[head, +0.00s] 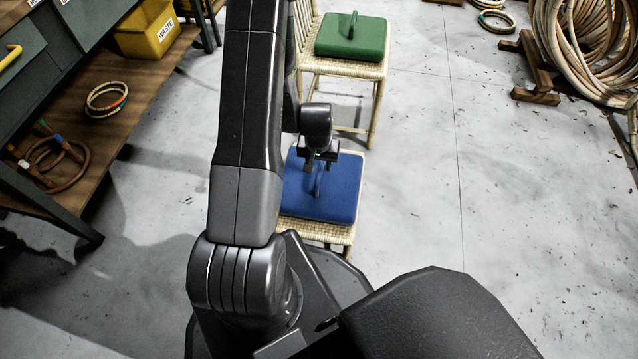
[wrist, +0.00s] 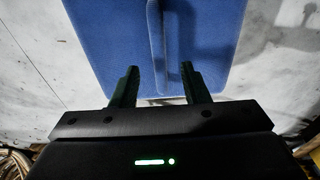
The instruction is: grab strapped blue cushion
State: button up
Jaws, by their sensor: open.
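The blue cushion (head: 337,197) lies on a woven rattan chair just in front of my base, partly hidden by my arm in the head view. A blue strap stands up as a loop on its top (head: 319,180). In the wrist view the cushion (wrist: 215,45) fills the upper middle, and the strap (wrist: 156,45) runs down its centre. My gripper (head: 316,163) is above the cushion, close to the strap. In the wrist view its two dark fingers (wrist: 160,85) are apart, with the strap's line between them. I cannot tell how high they are above the cushion.
A green cushion (head: 351,37) with a strap lies on another rattan chair (head: 342,68) behind. A workbench (head: 130,72) with rattan rings and a yellow waste bin (head: 148,27) stands at left. Coiled rattan (head: 585,45) is at far right. The floor between is clear.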

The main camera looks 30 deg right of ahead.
aim_at(320, 170)
jog(key=shift+w+d+f+b, duration=0.15)
jog(key=shift+f+b, duration=0.45)
jog(key=shift+f, duration=0.95)
jog(key=shift+w+d+f+b, duration=0.1)
jog(key=shift+f+b, duration=0.5)
jog(key=shift+f, duration=0.9)
grip_shut()
